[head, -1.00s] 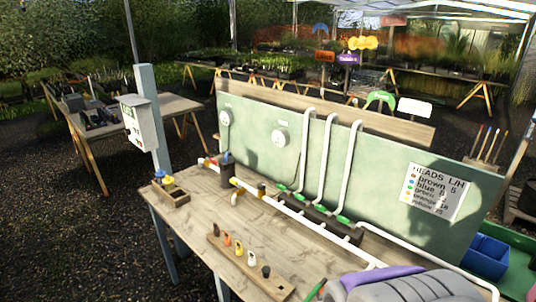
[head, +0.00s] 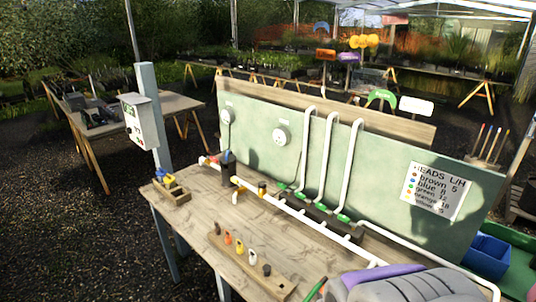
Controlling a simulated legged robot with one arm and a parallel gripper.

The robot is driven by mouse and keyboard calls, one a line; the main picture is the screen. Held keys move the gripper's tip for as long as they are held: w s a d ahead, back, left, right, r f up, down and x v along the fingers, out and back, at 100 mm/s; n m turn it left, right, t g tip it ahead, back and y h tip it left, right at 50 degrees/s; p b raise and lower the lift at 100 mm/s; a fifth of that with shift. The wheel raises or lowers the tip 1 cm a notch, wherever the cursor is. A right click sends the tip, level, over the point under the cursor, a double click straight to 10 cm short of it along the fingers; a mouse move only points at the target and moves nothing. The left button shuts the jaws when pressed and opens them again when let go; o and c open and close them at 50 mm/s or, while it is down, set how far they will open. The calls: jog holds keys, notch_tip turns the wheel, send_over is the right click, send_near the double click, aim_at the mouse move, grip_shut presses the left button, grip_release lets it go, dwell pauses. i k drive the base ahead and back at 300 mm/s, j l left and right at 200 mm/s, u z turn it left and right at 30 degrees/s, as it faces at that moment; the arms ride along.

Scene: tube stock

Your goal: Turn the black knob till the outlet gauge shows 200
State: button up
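A dark upright fitting with a blue top (head: 228,168) stands on the white pipe at the left of the bench; which part of it is the black knob is too small to tell. Two round white gauges sit on the green board: a left gauge (head: 227,116) and a right gauge (head: 281,135). Their needles and numbers cannot be read, and I cannot tell which is the outlet gauge. My gripper is not in view.
The wooden bench (head: 195,205) carries a wooden strip of coloured heads (head: 250,262), a small wooden box (head: 172,190) and white pipes (head: 290,207). A grey post with a box (head: 142,120) stands at the left. A blue bin (head: 487,257) is at the right.

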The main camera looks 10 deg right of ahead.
aim_at(261, 183)
jog(key=i+j, duration=1.1)
jog(key=j, duration=0.2)
jog(key=i+j+z, duration=0.1)
jog(key=i+j, duration=0.45)
jog(key=j, duration=0.1)
